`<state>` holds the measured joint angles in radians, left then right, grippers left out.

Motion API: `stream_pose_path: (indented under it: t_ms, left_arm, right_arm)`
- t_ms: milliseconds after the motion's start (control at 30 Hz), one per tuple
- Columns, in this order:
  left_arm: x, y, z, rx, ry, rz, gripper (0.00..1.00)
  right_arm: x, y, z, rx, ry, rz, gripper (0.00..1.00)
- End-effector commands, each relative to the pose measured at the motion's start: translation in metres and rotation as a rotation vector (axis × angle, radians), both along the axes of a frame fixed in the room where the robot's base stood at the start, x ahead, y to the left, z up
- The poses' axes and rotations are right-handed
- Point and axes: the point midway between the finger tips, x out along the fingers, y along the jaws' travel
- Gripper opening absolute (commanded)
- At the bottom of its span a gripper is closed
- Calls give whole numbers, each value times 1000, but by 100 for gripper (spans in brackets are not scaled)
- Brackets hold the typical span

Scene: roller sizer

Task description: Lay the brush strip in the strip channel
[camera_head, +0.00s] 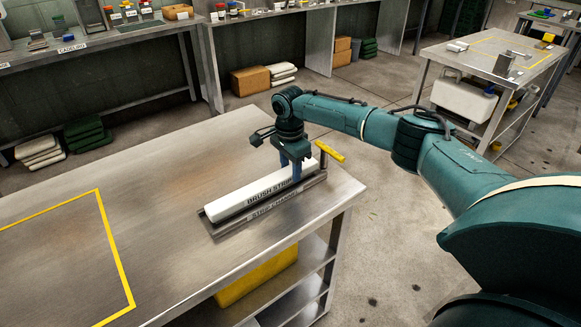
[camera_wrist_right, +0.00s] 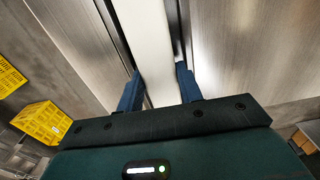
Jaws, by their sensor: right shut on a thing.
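The brush strip (camera_head: 250,196) is a long white bar labelled with its name. My right gripper (camera_head: 291,170) is shut on it near its right end, a finger on each side. The grey metal strip channel (camera_head: 270,212), also labelled, lies along the table's right part, and the strip runs lengthwise along it. In the right wrist view the strip (camera_wrist_right: 150,40) passes between the fingers (camera_wrist_right: 159,74), with channel metal (camera_wrist_right: 112,35) on both sides. I cannot tell whether the strip touches the channel floor. My left gripper is not in view.
A yellow-handled part (camera_head: 330,152) stands at the channel's right end, close to my gripper. The steel table (camera_head: 150,190) is clear to the left, with a yellow tape outline (camera_head: 117,250). A yellow bin (camera_head: 258,277) sits on the shelf below. Other benches stand behind.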

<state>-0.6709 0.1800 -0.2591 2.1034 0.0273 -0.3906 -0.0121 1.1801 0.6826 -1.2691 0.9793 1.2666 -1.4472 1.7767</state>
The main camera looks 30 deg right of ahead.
Motion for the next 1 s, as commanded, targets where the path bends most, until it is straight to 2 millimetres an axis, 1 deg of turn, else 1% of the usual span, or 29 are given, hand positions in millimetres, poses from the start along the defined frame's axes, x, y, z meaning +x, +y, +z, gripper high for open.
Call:
stream_pose_path:
  t_ms: [200,233,500,700,800,867,1000]
  left_arm:
    - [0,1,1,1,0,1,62]
    - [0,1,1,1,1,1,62]
    - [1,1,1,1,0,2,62]
    - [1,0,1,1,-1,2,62]
    - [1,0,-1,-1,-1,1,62]
    - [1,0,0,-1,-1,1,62]
    - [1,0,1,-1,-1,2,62]
  right_arm:
    - [1,1,-1,1,-2,0,0]
    - [0,0,-2,0,-1,0,37]
    - [0,0,-2,0,-1,1,58]
    - [0,0,-1,0,-1,0,58]
    - [0,0,2,0,-2,0,58]
    - [1,0,9,1,-3,1,58]
    - [1,1,34,1,-5,1,58]
